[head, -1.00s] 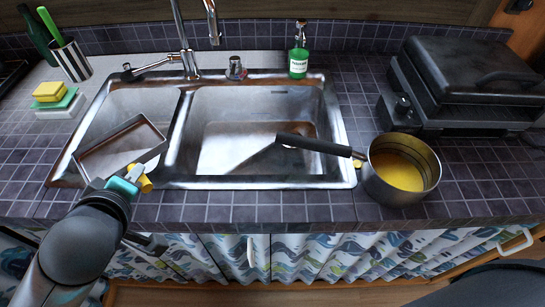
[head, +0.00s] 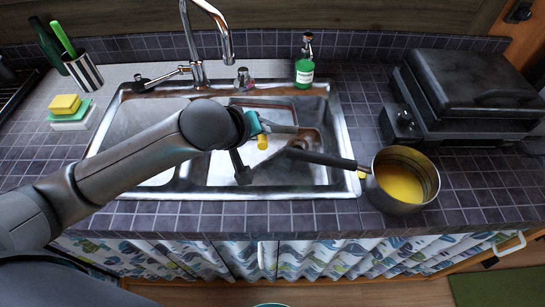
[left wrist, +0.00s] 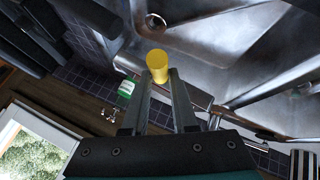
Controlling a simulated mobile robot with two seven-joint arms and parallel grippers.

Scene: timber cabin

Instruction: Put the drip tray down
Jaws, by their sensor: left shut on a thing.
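My left gripper (head: 280,129) is over the right basin of the steel sink (head: 330,190). It is shut on a yellow cylindrical piece (head: 262,142), which also shows at the fingertips in the left wrist view (left wrist: 158,66). I cannot tell whether this piece belongs to the drip tray. I cannot make out the tray's outline in the current views. My arm hides part of the left basin, where bare pale metal shows. My right gripper is not in view.
A pot (head: 405,188) of yellow contents stands right of the sink, its handle over the basin. A black grill (head: 470,80) is behind it. A green soap bottle (head: 304,72), the tap (head: 215,20) and sponges (head: 66,104) surround the sink. The front counter strip is clear.

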